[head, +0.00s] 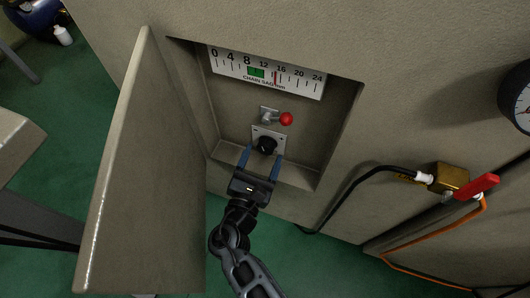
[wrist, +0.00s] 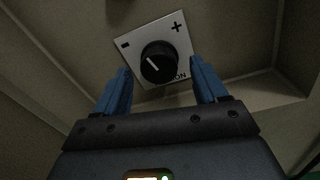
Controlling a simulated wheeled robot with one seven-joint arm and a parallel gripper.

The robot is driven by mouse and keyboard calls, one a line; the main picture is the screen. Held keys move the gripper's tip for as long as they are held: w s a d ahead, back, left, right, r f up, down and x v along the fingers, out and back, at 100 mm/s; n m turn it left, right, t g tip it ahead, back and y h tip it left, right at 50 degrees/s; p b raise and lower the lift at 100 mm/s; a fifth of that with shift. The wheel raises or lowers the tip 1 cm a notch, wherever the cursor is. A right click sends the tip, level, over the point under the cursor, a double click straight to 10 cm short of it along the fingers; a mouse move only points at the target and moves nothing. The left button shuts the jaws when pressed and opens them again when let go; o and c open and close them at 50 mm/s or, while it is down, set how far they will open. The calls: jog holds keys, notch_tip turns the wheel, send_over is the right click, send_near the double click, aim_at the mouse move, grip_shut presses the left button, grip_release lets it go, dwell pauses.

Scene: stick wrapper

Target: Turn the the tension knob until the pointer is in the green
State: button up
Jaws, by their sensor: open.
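The black tension knob (head: 266,145) sits on a pale plate inside a recess in the machine wall. In the wrist view the knob (wrist: 158,63) has a white line that points to the upper left, with a minus at the left and a plus at the right of its plate (wrist: 130,28). My gripper (head: 262,155) is open, its blue fingers to either side of the knob; contact cannot be told. Above, the chain sag scale (head: 300,81) runs from 0 to 24. Its red pointer (head: 276,77) stands between 12 and 16, right of the green band (head: 256,72).
A lever with a red ball (head: 286,119) sticks out just above the knob. The open door panel (head: 145,170) stands left of the recess. At right are a red-handled valve (head: 476,188), a black hose (head: 345,195) and a gauge (head: 520,97).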

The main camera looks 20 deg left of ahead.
jog(key=shift+w+a, duration=0.15)
jog(key=shift+w, duration=0.85)
jog(key=c, duration=1.1)
